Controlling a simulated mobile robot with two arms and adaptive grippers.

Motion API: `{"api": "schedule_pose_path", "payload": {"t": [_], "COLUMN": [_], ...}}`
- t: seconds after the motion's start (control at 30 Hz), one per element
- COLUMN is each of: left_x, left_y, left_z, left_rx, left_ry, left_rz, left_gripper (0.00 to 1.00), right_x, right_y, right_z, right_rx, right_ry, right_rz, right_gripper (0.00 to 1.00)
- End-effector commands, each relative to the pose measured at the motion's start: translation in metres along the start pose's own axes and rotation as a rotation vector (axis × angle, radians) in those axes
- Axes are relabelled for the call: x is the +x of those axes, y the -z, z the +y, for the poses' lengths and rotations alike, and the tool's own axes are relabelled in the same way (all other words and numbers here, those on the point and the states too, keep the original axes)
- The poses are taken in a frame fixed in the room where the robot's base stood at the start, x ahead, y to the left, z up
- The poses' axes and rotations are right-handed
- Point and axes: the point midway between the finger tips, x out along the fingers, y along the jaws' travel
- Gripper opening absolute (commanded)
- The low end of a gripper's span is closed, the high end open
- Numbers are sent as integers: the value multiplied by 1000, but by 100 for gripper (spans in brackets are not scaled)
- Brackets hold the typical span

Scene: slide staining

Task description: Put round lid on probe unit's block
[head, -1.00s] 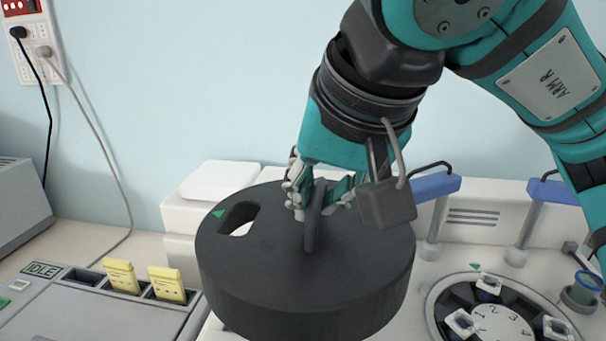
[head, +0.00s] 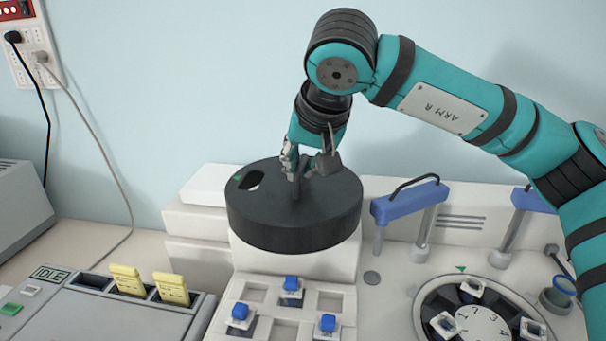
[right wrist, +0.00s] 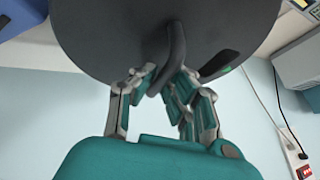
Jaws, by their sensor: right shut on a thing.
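The round lid (head: 290,222) is a thick dark grey disc with a raised handle, an oblong slot and a small green triangle on top. My right gripper (head: 297,180) is shut on the lid's handle; the right wrist view also shows the gripper (right wrist: 165,85) around the handle of the lid (right wrist: 100,35). The lid is level, at the front of the white unit's raised back part. My left gripper is not in view.
A carousel with numbered positions (head: 482,325) is at the lower right, with blue-topped arms (head: 410,203) behind it. A grey station with an IDLE display (head: 50,273) and yellow slides (head: 128,280) is at the left. A wall outlet with cables (head: 28,60) is at the upper left.

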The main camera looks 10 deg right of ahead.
Motion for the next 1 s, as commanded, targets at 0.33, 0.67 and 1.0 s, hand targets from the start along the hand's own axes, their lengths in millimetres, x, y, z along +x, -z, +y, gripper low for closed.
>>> {"api": "schedule_pose_path", "payload": {"t": [0.33, 0.67, 1.0], "left_x": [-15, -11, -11], "left_y": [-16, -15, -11], "left_z": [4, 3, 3], "left_rx": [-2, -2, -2], "left_ry": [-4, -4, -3], "left_rz": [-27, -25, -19], "left_gripper": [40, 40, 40], "right_x": [26, 29, 29], "right_y": [-18, -20, -20], "right_z": [8, 9, 9], "right_rx": [0, 0, 0], "right_ry": [2, 0, 0], "right_rz": [0, -1, -2], "right_gripper": [0, 13, 33]}}
